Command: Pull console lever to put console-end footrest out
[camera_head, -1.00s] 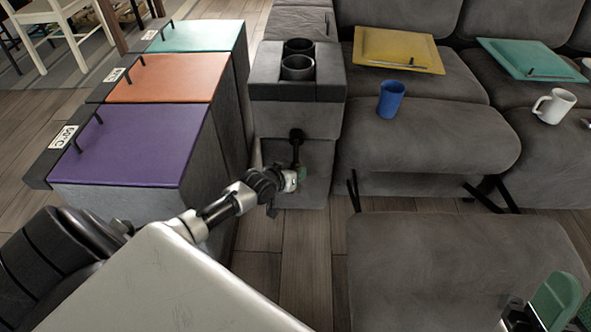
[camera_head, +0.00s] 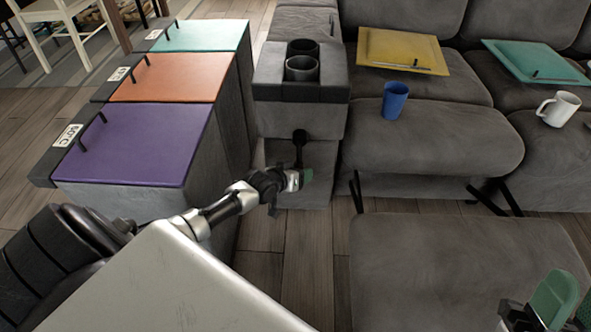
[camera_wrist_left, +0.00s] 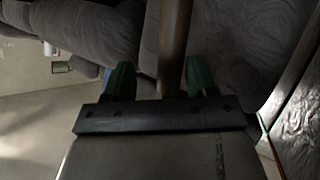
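The dark lever (camera_head: 299,148) hangs on the front of the grey console (camera_head: 300,120). My left gripper (camera_head: 306,178) is at its lower end. In the left wrist view the lever's bar (camera_wrist_left: 173,50) runs between the two green fingers of my left gripper (camera_wrist_left: 161,82), close to the right finger, with a gap to the left one. The fingers are apart. A grey padded footrest panel (camera_head: 460,265) lies out in front of the console-end seat (camera_head: 430,140), with black links between them. My right gripper (camera_head: 568,306) is partly cut off at the lower right; its opening is unclear.
Bins with purple (camera_head: 135,145), orange (camera_head: 168,78) and teal (camera_head: 205,36) lids stand left of the console. A blue cup (camera_head: 394,101) and yellow tray (camera_head: 400,50) are on the console-end seat. A white mug (camera_head: 560,108) and teal tray (camera_head: 530,62) are farther right.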

